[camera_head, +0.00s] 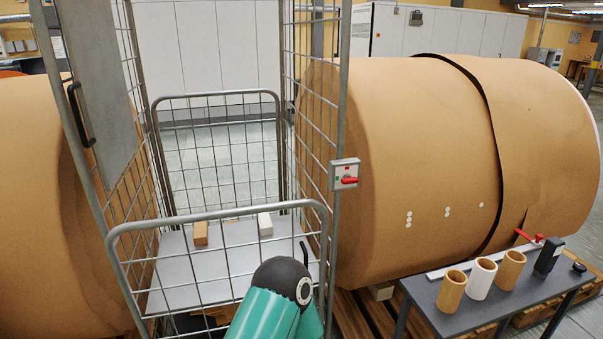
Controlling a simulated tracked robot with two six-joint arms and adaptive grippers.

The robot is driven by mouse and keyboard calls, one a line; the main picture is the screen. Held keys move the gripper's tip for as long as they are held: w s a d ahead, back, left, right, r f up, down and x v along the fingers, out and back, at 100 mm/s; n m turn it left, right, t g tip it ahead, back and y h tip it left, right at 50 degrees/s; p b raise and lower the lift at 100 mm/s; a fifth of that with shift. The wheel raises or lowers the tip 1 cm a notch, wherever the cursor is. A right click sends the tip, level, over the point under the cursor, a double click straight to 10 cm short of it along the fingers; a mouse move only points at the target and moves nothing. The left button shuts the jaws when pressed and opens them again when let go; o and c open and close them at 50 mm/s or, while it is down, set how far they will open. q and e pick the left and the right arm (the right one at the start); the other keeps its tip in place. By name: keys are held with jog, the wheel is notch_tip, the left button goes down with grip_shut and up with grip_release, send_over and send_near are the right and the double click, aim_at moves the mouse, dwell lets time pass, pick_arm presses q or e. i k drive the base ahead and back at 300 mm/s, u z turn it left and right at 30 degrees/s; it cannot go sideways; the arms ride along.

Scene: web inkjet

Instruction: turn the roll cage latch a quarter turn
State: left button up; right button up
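The roll cage (215,213) stands in front of me, with wire side walls and a low front gate. A light grey latch box (337,174) is fixed on its right front post. It bears a red handle (349,180) that lies roughly level, and small green and red marks. A teal arm of mine with a dark rounded joint comes up from the bottom middle, in front of the gate and below the latch. No gripper fingers show, so I cannot see either gripper. Nothing of mine is seen touching the latch.
Large brown paper rolls stand left (50,200) and right (400,170) of the cage. A dark side table (450,318) at lower right bears several short tubes and a red-ended tool. Two small blocks lie on the cage floor (222,262). Space before the latch looks clear.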

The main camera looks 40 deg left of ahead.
aim_at(347, 180)
jog(key=u, duration=0.2)
jog(key=i, duration=0.55)
jog(key=u, duration=0.3)
jog(key=k, duration=0.9)
jog(key=u, duration=0.15)
jog(key=i, duration=0.65)
jog(key=u, duration=0.05)
